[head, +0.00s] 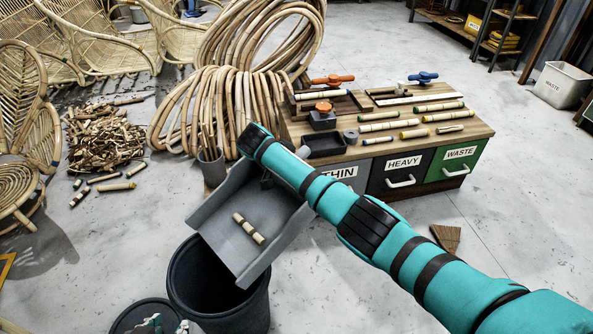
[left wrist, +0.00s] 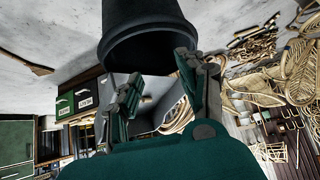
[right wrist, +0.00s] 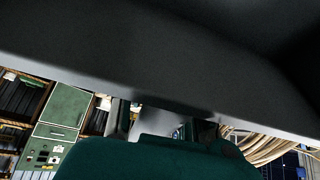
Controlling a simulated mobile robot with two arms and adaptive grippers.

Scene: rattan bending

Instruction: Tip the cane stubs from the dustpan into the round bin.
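The grey dustpan (head: 225,200) is held tilted, its lip sloping down over the round bin (head: 262,310). A banded pale cane stub (head: 248,228) lies on the pan; I cannot tell whether it is one piece or two end to end. My right arm reaches over to the back of the pan. Its gripper is mostly hidden there, holding the pan, whose grey surface (right wrist: 150,55) fills the right wrist view.
A bench (head: 478,125) with drawers, tools and cane pieces stands behind. Cane coils (head: 215,105), a scrap heap (head: 100,138) and rattan chairs (head: 20,160) are at the left. A white waste tub (head: 563,85) is far right.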

